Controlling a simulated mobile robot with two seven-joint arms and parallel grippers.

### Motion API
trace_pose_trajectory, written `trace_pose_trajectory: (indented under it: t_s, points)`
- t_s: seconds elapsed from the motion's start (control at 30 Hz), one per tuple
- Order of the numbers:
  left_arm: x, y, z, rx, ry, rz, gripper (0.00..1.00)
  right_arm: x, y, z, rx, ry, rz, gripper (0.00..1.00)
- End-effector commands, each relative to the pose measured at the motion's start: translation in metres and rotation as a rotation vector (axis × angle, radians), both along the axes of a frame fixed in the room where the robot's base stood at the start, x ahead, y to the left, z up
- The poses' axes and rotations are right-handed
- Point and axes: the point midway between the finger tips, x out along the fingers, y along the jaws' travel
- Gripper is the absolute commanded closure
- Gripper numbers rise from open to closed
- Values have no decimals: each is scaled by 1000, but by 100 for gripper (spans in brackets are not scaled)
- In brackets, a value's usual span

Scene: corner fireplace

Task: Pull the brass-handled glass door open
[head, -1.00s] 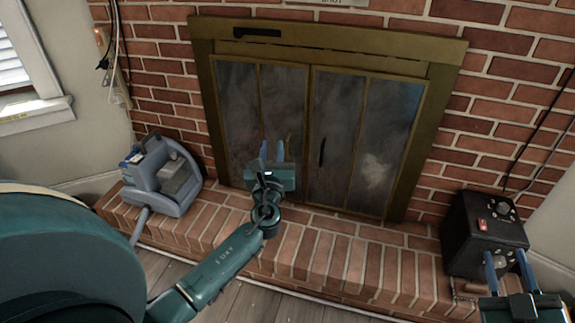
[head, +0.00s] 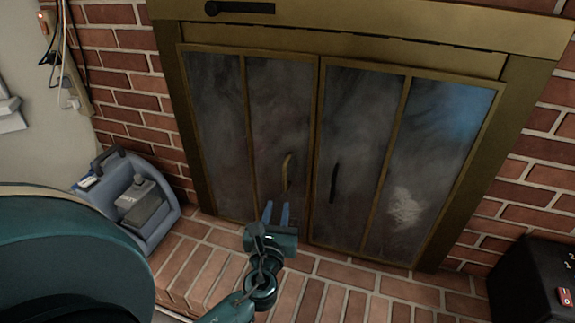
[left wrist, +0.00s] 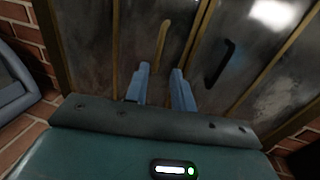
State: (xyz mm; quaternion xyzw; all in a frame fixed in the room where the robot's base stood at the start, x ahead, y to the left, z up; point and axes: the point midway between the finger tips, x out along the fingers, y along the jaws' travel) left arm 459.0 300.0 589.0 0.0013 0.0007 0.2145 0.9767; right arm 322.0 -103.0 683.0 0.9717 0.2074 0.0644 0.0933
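The fireplace has brass-framed smoky glass doors, all closed. The left glass door (head: 272,115) carries a curved brass handle (head: 288,171); the handle also shows in the left wrist view (left wrist: 163,42). The right glass door (head: 362,130) carries a black handle (head: 333,182). My left gripper (head: 275,212) is below and slightly left of the brass handle, apart from it. In the left wrist view its two blue fingers (left wrist: 161,78) are parted with nothing between them, pointing up towards the door. My right gripper is out of view.
A blue-grey machine (head: 135,198) stands on the brick hearth (head: 330,283) at the left. A black box (head: 535,280) stands at the right. A black lever (head: 240,8) sits on the frame above the doors. The hearth before the doors is clear.

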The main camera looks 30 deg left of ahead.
Motion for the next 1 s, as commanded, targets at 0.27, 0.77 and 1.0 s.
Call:
trace_pose_trajectory:
  t_s: [0.27,0.77,1.0]
  points:
    - [22,10,-1,0,-2,0,75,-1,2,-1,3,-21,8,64]
    - [108,50,-2,0,-1,1,75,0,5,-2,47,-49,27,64]
    - [119,55,-1,0,1,0,75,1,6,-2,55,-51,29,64]
